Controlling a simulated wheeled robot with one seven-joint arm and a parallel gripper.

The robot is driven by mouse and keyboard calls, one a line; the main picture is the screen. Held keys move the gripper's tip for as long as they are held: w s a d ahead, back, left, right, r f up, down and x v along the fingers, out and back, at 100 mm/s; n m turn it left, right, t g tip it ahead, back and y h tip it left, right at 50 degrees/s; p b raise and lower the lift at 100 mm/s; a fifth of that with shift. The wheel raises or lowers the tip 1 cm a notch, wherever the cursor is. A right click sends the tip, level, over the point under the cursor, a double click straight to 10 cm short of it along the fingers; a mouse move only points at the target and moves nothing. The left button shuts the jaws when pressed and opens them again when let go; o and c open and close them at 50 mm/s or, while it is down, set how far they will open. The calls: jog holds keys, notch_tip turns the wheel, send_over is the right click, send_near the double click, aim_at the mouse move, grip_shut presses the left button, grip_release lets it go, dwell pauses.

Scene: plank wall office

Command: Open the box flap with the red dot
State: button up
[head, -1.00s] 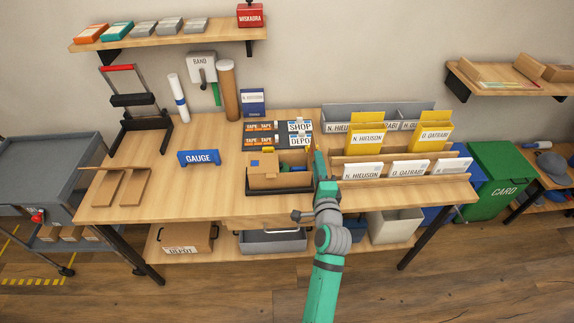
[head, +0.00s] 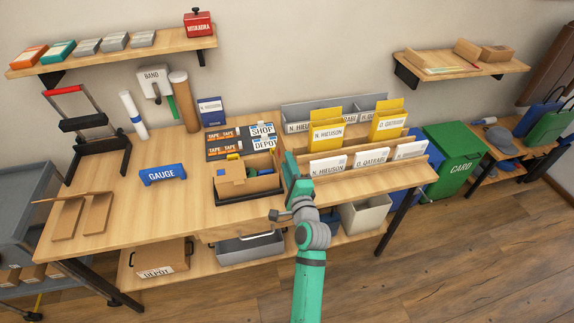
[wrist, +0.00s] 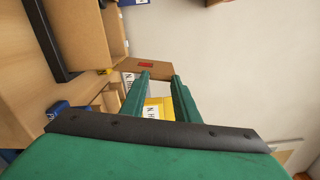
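An open cardboard box (head: 262,184) sits in a dark tray (head: 250,200) on the workbench, with a flap folded out at its left in the head view. In the wrist view the box (wrist: 85,30) fills the upper left. A cardboard flap with a red mark (wrist: 146,65) shows just beyond my fingertips. The red mark cannot be made out in the head view. My gripper (head: 289,168) is at the right side of the box.
A wooden rack with yellow folders (head: 327,136) and white envelopes stands close to the right of my gripper. Tape boxes (head: 226,147) lie behind the box. A blue gauge block (head: 163,174) is to the left.

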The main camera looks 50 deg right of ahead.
dwell(0.3)
jog(key=v, duration=1)
jog(key=shift+s+a, duration=0.25)
jog(key=shift+s, duration=0.05)
jog(key=s+a+f+n+y, duration=0.1)
jog(key=s+a+f+n, duration=0.1)
jog(key=a+f+n, duration=0.35)
jog(key=s+a+f+n+y, duration=0.2)
jog(key=a+n, duration=0.1)
jog(key=a, duration=0.5)
jog(key=s+a+f+n+y, duration=0.1)
jog(key=s+a+f+n, duration=0.25)
jog(key=a, duration=0.35)
jog(key=s+a+n+y, duration=0.2)
jog(key=s+a+n, duration=0.3)
jog(key=a, duration=0.1)
jog(key=s+a+r+n+y, duration=0.1)
jog(key=s+a+n, duration=0.4)
jog(key=a, duration=0.2)
jog(key=s+a+r+n+y, duration=0.1)
jog(key=s+a+n+y, duration=0.1)
jog(key=s+a+n, duration=0.2)
jog(key=shift+s+a+n+y, duration=0.15)
jog(key=shift+s+a+n, duration=0.1)
jog(key=shift+a, duration=0.6)
jog(key=shift+s+a+n+y, duration=0.15)
jog(key=shift+a+n, duration=0.1)
jog(key=shift+a, duration=0.6)
